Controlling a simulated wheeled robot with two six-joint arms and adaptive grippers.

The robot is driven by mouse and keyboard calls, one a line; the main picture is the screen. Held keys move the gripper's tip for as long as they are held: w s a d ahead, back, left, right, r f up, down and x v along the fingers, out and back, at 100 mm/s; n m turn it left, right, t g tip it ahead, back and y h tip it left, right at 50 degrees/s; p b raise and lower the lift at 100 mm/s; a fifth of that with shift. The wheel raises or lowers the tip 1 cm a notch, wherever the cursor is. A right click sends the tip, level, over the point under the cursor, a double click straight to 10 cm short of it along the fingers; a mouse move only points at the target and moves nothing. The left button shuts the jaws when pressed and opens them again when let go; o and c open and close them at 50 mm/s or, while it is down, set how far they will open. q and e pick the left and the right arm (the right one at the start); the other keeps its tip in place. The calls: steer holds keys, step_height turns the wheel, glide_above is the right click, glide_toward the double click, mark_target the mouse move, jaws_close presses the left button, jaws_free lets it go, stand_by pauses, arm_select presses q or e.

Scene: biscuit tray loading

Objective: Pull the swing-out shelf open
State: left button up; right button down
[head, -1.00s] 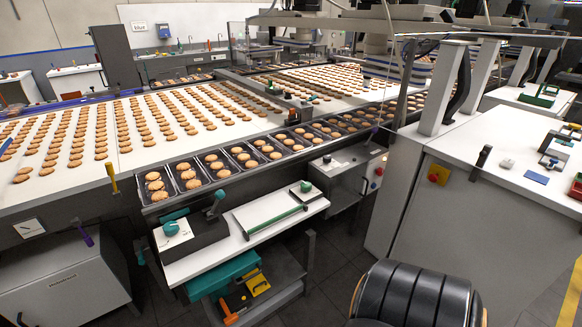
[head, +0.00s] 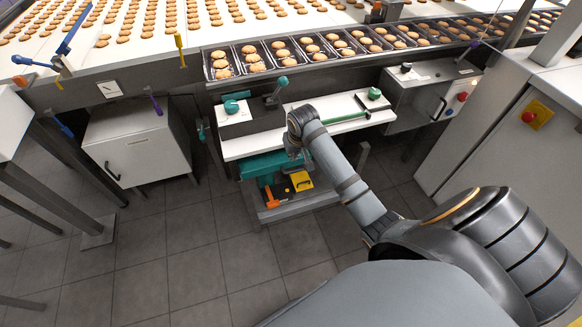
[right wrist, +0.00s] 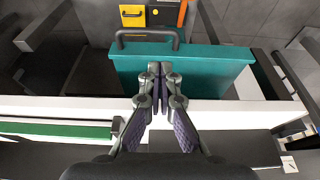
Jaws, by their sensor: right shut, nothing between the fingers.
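A teal unit (head: 258,166) sits just below the front edge of the white worktop (head: 240,147); I take it for the swing-out shelf. In the right wrist view its teal top (right wrist: 205,65) shows, with a dark bar handle (right wrist: 147,33) along its far edge. My right gripper (head: 292,154) is at the worktop's front edge, in front of the teal unit and partly hiding it. In the right wrist view the right gripper (right wrist: 160,72) is shut and empty, its fingertips over the teal surface, apart from the handle. My left gripper is out of view.
Below the teal unit, a lower shelf holds a yellow item (head: 301,181) and an orange item (head: 271,198). A light cabinet (head: 137,146) stands to the left, and a grey machine box (head: 432,92) to the right. The tiled floor in front is clear.

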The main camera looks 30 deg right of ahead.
mark_target(291, 166)
steer(key=b+x, duration=0.1)
steer(key=x, duration=0.9)
steer(key=shift+f, duration=0.15)
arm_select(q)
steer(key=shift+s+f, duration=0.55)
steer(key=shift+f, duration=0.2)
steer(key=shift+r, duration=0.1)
arm_select(e)
steer(key=shift+s, duration=0.1)
